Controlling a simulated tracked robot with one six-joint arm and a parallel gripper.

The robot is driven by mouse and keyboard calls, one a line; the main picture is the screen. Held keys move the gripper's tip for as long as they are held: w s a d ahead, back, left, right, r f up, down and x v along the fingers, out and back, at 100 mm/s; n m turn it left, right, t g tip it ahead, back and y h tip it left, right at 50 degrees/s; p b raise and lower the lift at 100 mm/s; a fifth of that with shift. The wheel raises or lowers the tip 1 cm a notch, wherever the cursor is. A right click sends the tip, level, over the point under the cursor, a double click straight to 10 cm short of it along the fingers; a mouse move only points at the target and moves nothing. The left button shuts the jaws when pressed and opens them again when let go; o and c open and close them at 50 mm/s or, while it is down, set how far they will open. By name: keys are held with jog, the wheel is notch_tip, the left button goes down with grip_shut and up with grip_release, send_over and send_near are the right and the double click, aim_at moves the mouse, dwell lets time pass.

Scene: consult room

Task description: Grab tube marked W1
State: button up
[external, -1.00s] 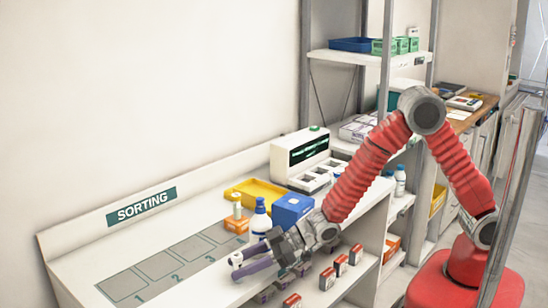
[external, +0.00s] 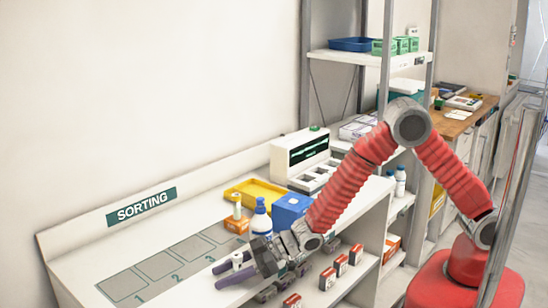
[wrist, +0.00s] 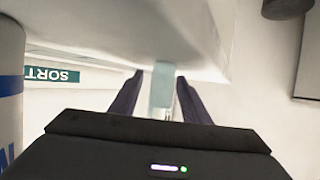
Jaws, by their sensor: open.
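My gripper (external: 217,276) is open and low over the front part of the white bench, its dark purple fingers pointing left. In the wrist view a pale blue-green, tube-like thing (wrist: 161,90) stands between the two fingers (wrist: 160,76), with a gap showing on the left. A small white top (external: 237,258) shows at the fingers in the external view and seems to be the same thing. No W1 marking can be read, so I cannot confirm which tube it is. Its lower part is hidden by the gripper.
A white bottle with a blue cap (external: 261,222) stands close behind my gripper; a bottle also shows at the wrist view's left edge (wrist: 10,95). A blue box (external: 292,208), orange box (external: 236,225) and yellow tray (external: 255,192) are behind. Numbered squares (external: 160,266) lie clear leftward.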

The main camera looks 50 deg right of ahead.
jog(key=shift+c, duration=0.4)
grip_shut()
dwell(0.4)
notch_tip(320, 180, up, 10)
dwell(0.7)
dwell(0.4)
